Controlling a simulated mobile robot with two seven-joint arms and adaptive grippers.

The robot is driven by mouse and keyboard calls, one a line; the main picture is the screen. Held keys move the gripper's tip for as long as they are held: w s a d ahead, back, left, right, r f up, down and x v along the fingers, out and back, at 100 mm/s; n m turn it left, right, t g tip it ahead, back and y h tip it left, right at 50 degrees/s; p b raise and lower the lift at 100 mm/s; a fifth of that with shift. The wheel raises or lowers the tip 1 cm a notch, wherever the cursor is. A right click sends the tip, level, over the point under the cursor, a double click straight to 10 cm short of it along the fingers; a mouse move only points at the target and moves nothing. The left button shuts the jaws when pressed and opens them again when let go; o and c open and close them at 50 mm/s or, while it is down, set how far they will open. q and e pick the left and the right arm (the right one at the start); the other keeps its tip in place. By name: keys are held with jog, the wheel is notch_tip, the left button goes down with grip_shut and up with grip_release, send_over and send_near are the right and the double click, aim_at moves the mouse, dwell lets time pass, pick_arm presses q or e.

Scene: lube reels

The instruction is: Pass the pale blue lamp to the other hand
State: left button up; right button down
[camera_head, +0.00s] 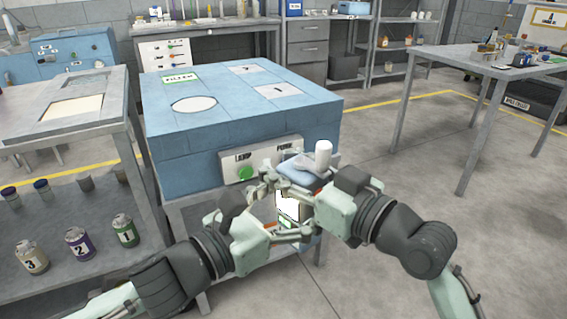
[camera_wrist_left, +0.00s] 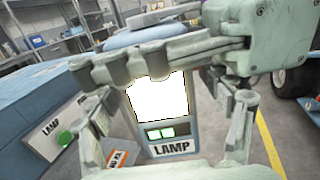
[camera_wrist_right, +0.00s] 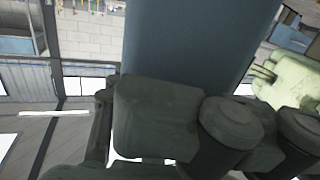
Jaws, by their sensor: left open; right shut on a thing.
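The pale blue lamp has a glowing white panel (camera_head: 287,204) and hangs between my grippers in the head view. The left wrist view shows the lamp (camera_wrist_left: 172,130) close up, upright, with small green lights and a LAMP label below its panel. My right gripper (camera_head: 299,203) is shut on the lamp; its finger (camera_wrist_left: 150,62) crosses the top of the panel. The lamp's blue side (camera_wrist_right: 195,45) fills the upper middle of the right wrist view. My left gripper (camera_head: 280,212) is open, with its fingers either side of the lamp. Finger contact is unclear.
A blue bench box (camera_head: 240,120) with white top patches and a green button (camera_head: 246,172) stands just behind the grippers. A shelf at left holds numbered cans (camera_head: 79,243). A grey table (camera_head: 440,60) stands at back right. The floor at right is clear.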

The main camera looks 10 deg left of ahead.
pick_arm(q)
jog(key=w+a+f+n+g+y, duration=0.1)
jog(key=a+f+n+y, duration=0.3)
jog(key=f+n, duration=0.5)
jog(key=a+f+n+g+y, duration=0.25)
jog(key=a+f+n, duration=0.4)
jog(key=f, duration=0.45)
jog(key=w+a+f+n+y, duration=0.1)
jog(key=a+f+n+y, duration=0.25)
jog(key=f+n, duration=0.55)
jog(key=s+a+f+n+g+y, duration=0.1)
jog(key=s+a+f+n+g, duration=0.2)
jog(key=s+f+n, duration=0.6)
jog(key=s+a+f+n+g+y, duration=0.1)
jog(key=s+a+f+n+g, duration=0.3)
jog(key=s+a+f+n, duration=0.3)
jog(key=s+f+n, duration=0.2)
jog(key=s+f, duration=0.1)
jog(key=shift+s+y, duration=0.15)
jog(key=shift+y, duration=0.15)
jog(key=shift+f+g, duration=0.1)
jog(key=shift+g, duration=0.15)
jog(key=shift+c, duration=0.2)
